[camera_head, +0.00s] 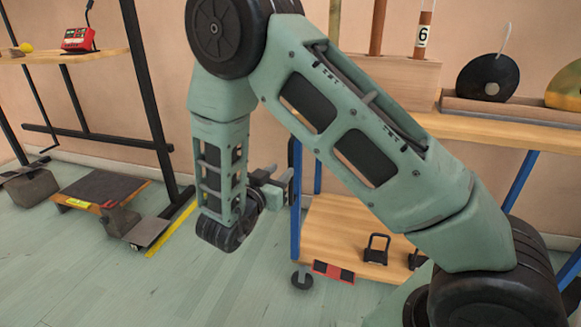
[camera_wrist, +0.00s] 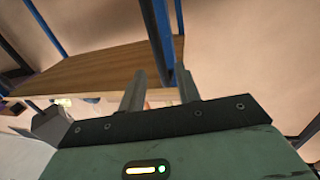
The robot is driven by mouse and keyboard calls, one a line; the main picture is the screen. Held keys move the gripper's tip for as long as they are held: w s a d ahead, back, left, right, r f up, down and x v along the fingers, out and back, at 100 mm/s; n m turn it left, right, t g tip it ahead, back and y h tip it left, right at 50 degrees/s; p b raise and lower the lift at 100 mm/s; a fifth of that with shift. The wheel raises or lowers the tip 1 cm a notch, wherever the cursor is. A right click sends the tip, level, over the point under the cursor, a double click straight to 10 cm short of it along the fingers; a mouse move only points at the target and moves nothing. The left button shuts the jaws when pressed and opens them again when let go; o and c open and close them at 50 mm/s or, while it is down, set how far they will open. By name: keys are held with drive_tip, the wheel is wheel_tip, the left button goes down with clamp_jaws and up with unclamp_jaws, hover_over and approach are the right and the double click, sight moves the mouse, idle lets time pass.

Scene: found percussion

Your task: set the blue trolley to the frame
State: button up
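The blue trolley has blue posts, a wooden lower shelf (camera_head: 335,225) and a dark castor at its near left corner. It stands right of centre in the head view, partly hidden behind my arm. The black frame (camera_head: 148,90) stands to its left, with a gap of floor between. My gripper (camera_head: 276,184) is beside the trolley's near left blue post. In the wrist view my gripper (camera_wrist: 160,90) is open, its fingers apart. A blue post (camera_wrist: 158,40) shows between them, nearer the right finger; I cannot tell whether they touch. The trolley's wooden shelf (camera_wrist: 90,72) shows at left.
A yellow strip (camera_head: 170,230) lies on the floor by the frame. A low wooden platform (camera_head: 100,187) and a pedal-like plate (camera_head: 150,231) stand left of it. The trolley's top carries a black disc (camera_head: 488,78) in a wooden holder. Floor at lower centre is clear.

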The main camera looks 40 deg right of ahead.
sight(289, 162)
drive_tip(key=b+x, duration=0.1)
drive_tip(key=x, duration=0.5)
drive_tip(key=shift+w+d, duration=0.15)
drive_tip(key=shift+d, duration=0.2)
clamp_jaws()
